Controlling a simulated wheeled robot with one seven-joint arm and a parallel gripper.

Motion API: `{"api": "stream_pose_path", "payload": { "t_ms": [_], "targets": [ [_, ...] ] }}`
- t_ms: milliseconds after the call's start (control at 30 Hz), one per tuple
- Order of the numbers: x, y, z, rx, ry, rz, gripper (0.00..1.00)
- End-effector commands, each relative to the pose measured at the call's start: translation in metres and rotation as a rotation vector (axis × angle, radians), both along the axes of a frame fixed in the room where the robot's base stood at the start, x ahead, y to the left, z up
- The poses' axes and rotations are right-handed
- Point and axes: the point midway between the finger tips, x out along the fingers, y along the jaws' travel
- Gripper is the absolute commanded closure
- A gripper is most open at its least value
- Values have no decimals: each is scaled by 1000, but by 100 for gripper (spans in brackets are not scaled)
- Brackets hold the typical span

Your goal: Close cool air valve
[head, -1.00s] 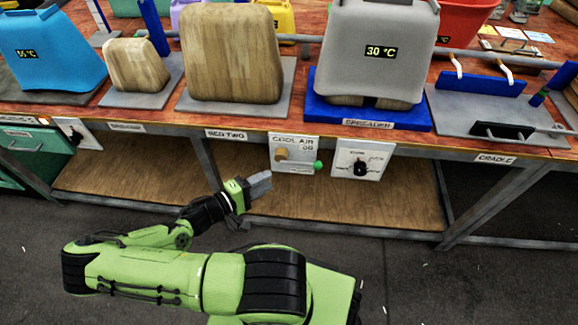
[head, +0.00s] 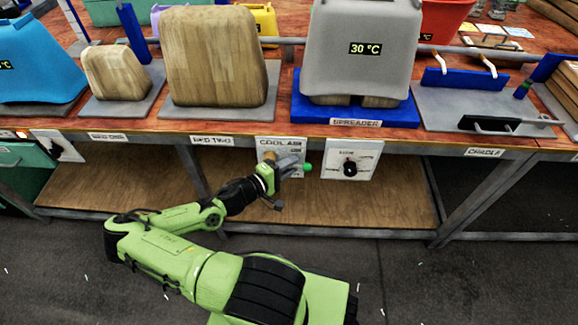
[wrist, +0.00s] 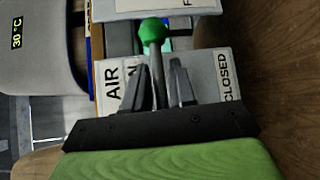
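The cool air panel (head: 268,146) is a white plate on the table's front edge. Its valve lever ends in a green ball (head: 307,167), which points right in the head view. My gripper (head: 292,165) is at the panel and covers part of it and most of the lever. In the wrist view, the two dark fingers of my gripper (wrist: 158,80) stand apart, one on each side of the grey lever stem (wrist: 157,70). The green ball (wrist: 155,30) lies beyond the fingertips. The words AIR and CLOSED show on the panel (wrist: 112,85) there.
A switch panel (head: 352,160) with a black knob sits just right of the cool air panel. Above are the grey 30 °C press (head: 360,50) on its blue spreader base (head: 350,112) and wooden blocks (head: 213,60). A wooden shelf (head: 340,200) lies below.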

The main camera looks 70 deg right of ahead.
Motion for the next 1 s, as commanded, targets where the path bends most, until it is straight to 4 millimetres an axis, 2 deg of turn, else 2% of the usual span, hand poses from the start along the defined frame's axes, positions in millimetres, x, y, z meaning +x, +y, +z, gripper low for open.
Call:
{"api": "stream_pose_path", "payload": {
  "t_ms": [33,133,167,667,1000],
  "targets": [
    [0,0,0,0,0,0,83],
    [0,0,0,0,0,0,98],
    [0,0,0,0,0,0,100],
    [0,0,-1,6,-31,-2,100],
    [7,1,-12,55,-237,-3,100]
  ]
}}
